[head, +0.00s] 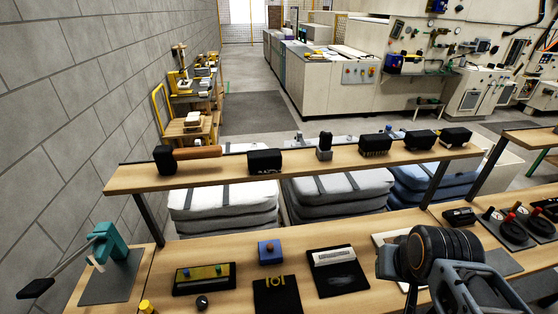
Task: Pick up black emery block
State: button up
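A black block with faint pale marks on its front (264,161) sits on the raised wooden shelf, left of its middle. It looks like the emery block, but I cannot read the marks. Other black blocks, with bristles or ridges below, stand at the shelf's right: one (375,144), a second (421,140) and a third (455,137). My gripper end (391,262) is at the lower right, over the lower bench and well apart from the shelf. Its fingers cannot be made out, and nothing held is visible.
A black-headed mallet (196,153) and an upright grey-black piece (324,146) share the raised shelf (130,178). The lower bench holds a teal press (110,243), a blue box (270,252) and dark trays. A block wall is at left.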

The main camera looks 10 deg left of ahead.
aim_at(260, 162)
jog(key=z, duration=0.05)
jog(key=k, duration=1.7)
jog(key=u, duration=0.9)
jog(key=i, duration=1.6)
jog(key=u, duration=0.25)
